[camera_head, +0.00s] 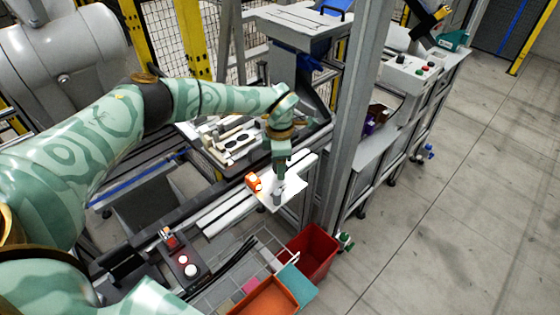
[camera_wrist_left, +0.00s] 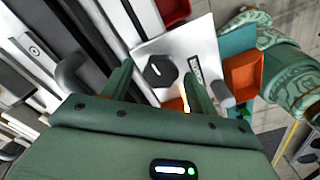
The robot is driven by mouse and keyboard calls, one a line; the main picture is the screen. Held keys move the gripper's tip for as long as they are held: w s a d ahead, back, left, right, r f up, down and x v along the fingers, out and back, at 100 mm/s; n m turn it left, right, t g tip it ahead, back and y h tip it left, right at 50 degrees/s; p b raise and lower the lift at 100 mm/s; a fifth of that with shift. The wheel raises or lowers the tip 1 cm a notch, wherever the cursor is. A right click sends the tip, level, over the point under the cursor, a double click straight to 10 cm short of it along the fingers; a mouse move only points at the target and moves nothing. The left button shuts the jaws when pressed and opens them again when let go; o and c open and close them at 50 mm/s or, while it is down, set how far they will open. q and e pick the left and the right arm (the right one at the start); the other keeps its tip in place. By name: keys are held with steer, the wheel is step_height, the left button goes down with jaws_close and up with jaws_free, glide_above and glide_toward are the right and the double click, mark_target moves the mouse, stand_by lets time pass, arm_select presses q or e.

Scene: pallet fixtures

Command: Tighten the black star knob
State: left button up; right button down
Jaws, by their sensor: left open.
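The black star knob (camera_wrist_left: 160,71) sits on a white plate (camera_wrist_left: 150,45) in the left wrist view. The same plate (camera_head: 292,190) shows in the head view, where my gripper seems to hide the knob. My left gripper (camera_head: 280,171) points down over the plate. In the left wrist view its two fingers (camera_wrist_left: 157,72) are apart, one on each side of the knob as seen from this camera. Nothing is gripped. I cannot tell whether the fingertips are level with the knob or above it. My right gripper is not in view.
On the plate, a grey cylinder (camera_head: 277,198) and an orange lit block (camera_head: 254,182) stand close to my gripper. A red bin (camera_head: 312,252) and an orange bin (camera_head: 265,297) lie below. A grey upright post (camera_head: 349,130) rises to the right of the plate.

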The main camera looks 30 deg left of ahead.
arm_select(q)
steer(key=shift+r, duration=0.1)
step_height(320, 180, up, 16)
steer(key=p, duration=0.2)
stand_by(0.5)
